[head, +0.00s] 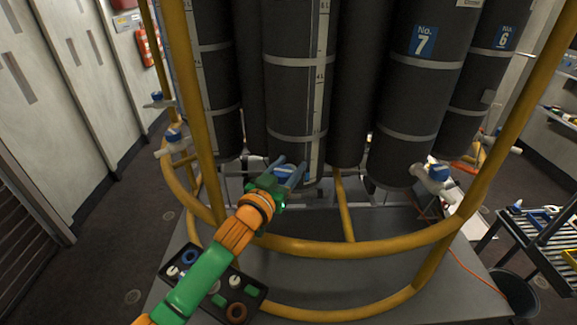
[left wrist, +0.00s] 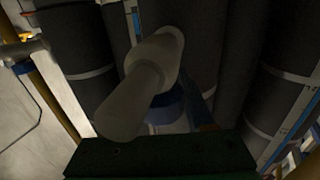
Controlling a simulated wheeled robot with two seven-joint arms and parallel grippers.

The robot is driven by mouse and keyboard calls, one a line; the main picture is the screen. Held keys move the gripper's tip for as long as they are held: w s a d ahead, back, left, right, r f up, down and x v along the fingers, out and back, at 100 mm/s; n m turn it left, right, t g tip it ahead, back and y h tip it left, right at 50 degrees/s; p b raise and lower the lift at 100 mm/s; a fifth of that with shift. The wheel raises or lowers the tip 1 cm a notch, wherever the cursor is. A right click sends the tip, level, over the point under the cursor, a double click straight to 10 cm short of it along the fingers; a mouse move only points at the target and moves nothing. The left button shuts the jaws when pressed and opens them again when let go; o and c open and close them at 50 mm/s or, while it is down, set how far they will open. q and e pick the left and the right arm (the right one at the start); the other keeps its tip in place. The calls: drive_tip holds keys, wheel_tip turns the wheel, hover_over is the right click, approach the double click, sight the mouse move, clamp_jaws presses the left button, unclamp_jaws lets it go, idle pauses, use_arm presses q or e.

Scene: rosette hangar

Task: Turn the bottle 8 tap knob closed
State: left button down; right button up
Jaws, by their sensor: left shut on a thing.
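The large dark bottle (head: 290,90) in the middle of the head view has a measuring strip on its side; no number shows on it. My left gripper (head: 289,173) reaches in at the foot of this bottle and is shut on the blue tap knob (head: 284,171), which the fingers partly hide. In the left wrist view the pale grey tap body (left wrist: 140,90) stands large in front, with the blue knob (left wrist: 166,106) beneath it, partly hidden behind the tap. My right gripper is in neither view.
A yellow tube rail (head: 360,248) curves around the bottles. Bottle 7 (head: 415,100) and bottle 6 (head: 487,70) stand to the right; another tap (head: 437,178) with a blue knob is below bottle 7. A tray of small parts (head: 250,291) lies by my left arm. A cart (head: 545,235) stands right.

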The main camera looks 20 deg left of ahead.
use_arm(q)
drive_tip(key=c, duration=0.5)
unclamp_jaws()
drive_tip(key=shift+s, duration=0.1)
drive_tip(key=s, duration=0.3)
drive_tip(key=s+a+b, duration=0.1)
drive_tip(key=s, duration=0.2)
drive_tip(key=shift+s+a, duration=0.2)
drive_tip(key=shift+s, duration=0.2)
